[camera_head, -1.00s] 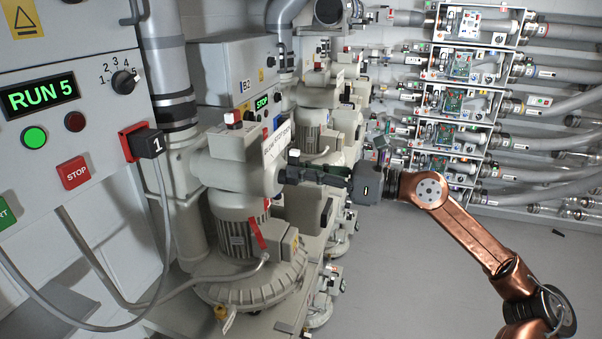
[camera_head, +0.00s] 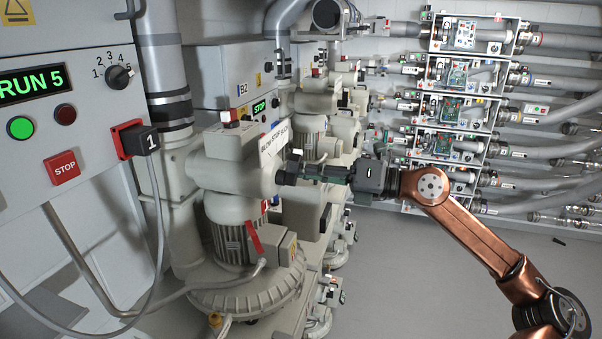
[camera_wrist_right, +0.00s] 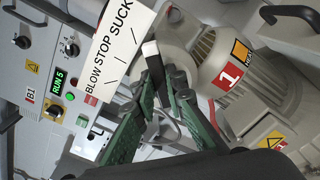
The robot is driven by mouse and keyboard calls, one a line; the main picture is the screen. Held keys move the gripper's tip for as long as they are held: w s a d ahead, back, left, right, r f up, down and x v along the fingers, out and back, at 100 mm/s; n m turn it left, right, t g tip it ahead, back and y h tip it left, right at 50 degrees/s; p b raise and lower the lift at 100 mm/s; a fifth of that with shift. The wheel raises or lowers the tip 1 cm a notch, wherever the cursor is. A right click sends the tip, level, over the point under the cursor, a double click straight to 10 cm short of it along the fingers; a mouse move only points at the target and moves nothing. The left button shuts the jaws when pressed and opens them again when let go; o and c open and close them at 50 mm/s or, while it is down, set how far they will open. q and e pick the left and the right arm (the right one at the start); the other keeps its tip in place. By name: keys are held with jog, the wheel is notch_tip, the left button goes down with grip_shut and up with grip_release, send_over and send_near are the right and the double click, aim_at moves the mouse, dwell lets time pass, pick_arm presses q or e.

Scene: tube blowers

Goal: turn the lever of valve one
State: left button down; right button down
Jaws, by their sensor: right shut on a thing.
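The lever of valve one (camera_wrist_right: 151,52) is a dark handle with a pale end, beside a white plate (camera_wrist_right: 118,48) lettered BLOW STOP SUCK. Its pale end lies nearer the SUCK end of the plate. My right gripper (camera_wrist_right: 166,82) is shut on the lever, its green fingers on either side of it. In the head view, my right gripper (camera_head: 300,173) reaches in from the right to the side of the nearest blower (camera_head: 233,170); the plate (camera_head: 273,146) is just above it. The fingers hide part of the lever. My left gripper is not in view.
More blowers (camera_head: 310,105) stand behind. Pipes and clear boxes (camera_head: 460,110) line the back right.

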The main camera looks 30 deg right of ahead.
dwell(0.5)
jog(key=c, duration=2)
grip_release()
jog(key=shift+w, duration=0.1)
jog(key=shift+o, duration=0.2)
jog(key=v, duration=1.2)
